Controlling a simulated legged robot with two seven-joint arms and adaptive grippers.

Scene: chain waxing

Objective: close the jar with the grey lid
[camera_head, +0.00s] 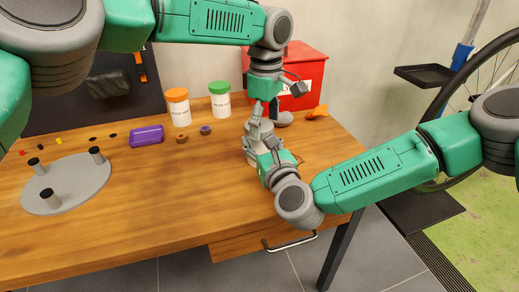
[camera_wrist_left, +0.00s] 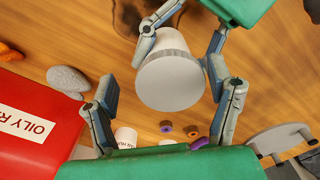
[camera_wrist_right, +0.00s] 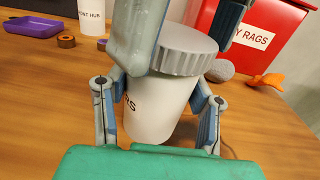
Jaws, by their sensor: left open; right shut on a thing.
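The white jar (camera_wrist_right: 150,108) stands upright on the table, with dark lettering partly hidden. The grey ribbed lid (camera_wrist_right: 183,50) sits on its mouth; it also fills the middle of the left wrist view (camera_wrist_left: 170,82). I cannot tell how tightly it is seated. My right gripper (camera_head: 264,152) is shut around the jar body from the front right. My left gripper (camera_head: 262,112) points down from above, open, with its fingers on either side of the lid and apart from it. In the head view the grippers hide most of the jar and lid.
White jars with an orange lid (camera_head: 177,95) and a green lid (camera_head: 219,88) stand behind. A red rag box (camera_head: 310,75), grey stone (camera_head: 284,119) and orange item (camera_head: 317,111) are near. A purple tray (camera_head: 146,136) and round grey stand (camera_head: 75,187) are left. The front is clear.

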